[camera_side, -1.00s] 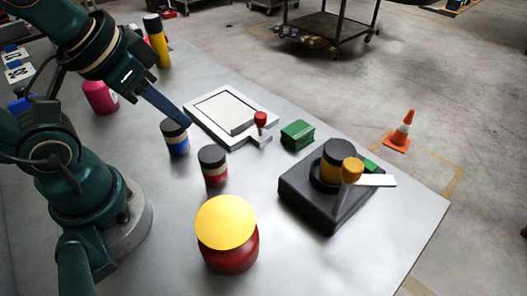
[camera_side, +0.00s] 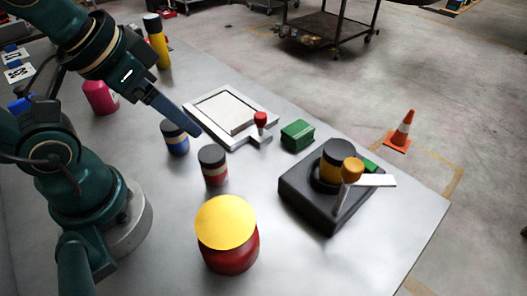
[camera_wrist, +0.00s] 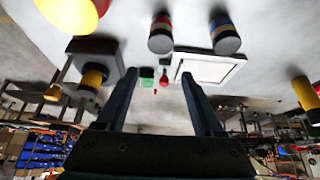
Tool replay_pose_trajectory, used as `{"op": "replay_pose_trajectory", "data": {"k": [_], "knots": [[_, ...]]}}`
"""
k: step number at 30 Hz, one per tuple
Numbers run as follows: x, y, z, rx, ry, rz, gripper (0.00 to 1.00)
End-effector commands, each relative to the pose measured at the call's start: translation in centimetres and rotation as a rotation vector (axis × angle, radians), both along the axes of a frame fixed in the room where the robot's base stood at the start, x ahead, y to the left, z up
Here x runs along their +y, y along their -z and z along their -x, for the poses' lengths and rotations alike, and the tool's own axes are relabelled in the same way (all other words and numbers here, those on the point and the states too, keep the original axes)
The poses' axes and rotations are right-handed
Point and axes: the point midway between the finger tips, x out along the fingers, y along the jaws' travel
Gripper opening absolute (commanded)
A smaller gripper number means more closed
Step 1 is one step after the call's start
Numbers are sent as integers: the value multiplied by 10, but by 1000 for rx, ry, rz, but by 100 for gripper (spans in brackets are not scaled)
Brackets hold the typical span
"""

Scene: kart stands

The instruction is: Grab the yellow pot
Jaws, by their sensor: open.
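A yellow pot with a black lid (camera_side: 158,50) stands upright at the far left of the table, behind my arm. It also shows at the right edge of the wrist view (camera_wrist: 305,94). Another yellow pot with a black lid (camera_side: 331,172) sits in a dark square stand (camera_side: 315,205) at the right, and shows in the wrist view (camera_wrist: 91,80). My gripper (camera_side: 195,132) hangs over the table near the blue and red pots, apart from both yellow pots. In the wrist view its fingers (camera_wrist: 160,74) are spread with nothing between them.
A blue pot (camera_side: 177,146) and a red pot (camera_side: 214,175) stand near my gripper. A large red pot with a yellow lid (camera_side: 229,258) is in front. A white tray (camera_side: 213,94), green box (camera_side: 297,135) and pink bottle (camera_side: 99,98) are also on the table.

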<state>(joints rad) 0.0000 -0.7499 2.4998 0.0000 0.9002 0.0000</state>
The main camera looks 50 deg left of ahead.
Motion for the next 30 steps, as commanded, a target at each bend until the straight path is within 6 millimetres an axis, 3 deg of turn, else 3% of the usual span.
{"op": "replay_pose_trajectory", "data": {"k": [5, 14, 23, 30], "knots": [[0, -11, -1, -4, 0, 0, 69], [-1, -53, -1, -5, 4, 1, 69], [-48, -54, -51, -139, 193, 78, 69], [-100, -57, -94, -294, 328, 153, 69]]}}
